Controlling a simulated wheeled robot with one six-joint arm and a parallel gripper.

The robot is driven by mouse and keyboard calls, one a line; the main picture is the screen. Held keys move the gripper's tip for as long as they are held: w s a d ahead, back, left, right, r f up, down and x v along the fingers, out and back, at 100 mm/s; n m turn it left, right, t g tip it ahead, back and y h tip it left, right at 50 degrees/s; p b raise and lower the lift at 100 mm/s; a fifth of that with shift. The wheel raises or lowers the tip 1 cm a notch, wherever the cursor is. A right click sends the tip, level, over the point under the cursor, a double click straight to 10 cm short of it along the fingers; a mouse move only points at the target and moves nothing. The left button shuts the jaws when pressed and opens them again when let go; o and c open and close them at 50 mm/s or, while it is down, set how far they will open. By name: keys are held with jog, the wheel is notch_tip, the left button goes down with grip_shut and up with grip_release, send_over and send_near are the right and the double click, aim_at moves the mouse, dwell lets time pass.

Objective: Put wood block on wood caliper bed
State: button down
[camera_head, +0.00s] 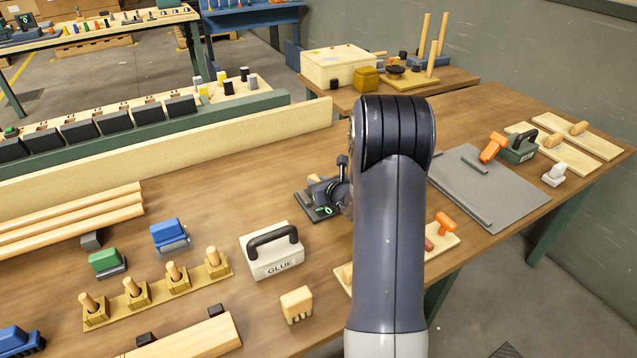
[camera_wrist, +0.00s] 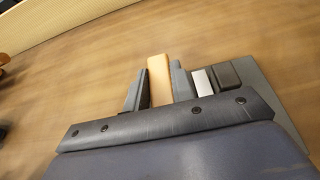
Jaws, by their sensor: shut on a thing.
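In the wrist view a tan wood block (camera_wrist: 158,80) stands between the two fingers of my gripper (camera_wrist: 159,88), which is shut on it. The wood caliper bed seems to be the flat dark grey plate (camera_wrist: 264,98) there, under and to the right of the fingers. A white piece (camera_wrist: 203,82) and a dark block (camera_wrist: 228,75) are on it. I cannot tell whether the wood block touches the plate.
A white glue box (camera_head: 272,262) with a black handle stands in front of the plate. A long pale board (camera_head: 170,150) runs behind. A peg rack (camera_head: 155,290) is at front left, and a grey mat (camera_head: 500,190) with tools lies to the right.

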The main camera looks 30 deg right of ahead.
jog(key=shift+f, duration=0.15)
jog(key=c, duration=1.2)
grip_release()
jog(key=shift+r, duration=0.2)
jog(key=v, duration=1.2)
jog(key=shift+b, duration=0.35)
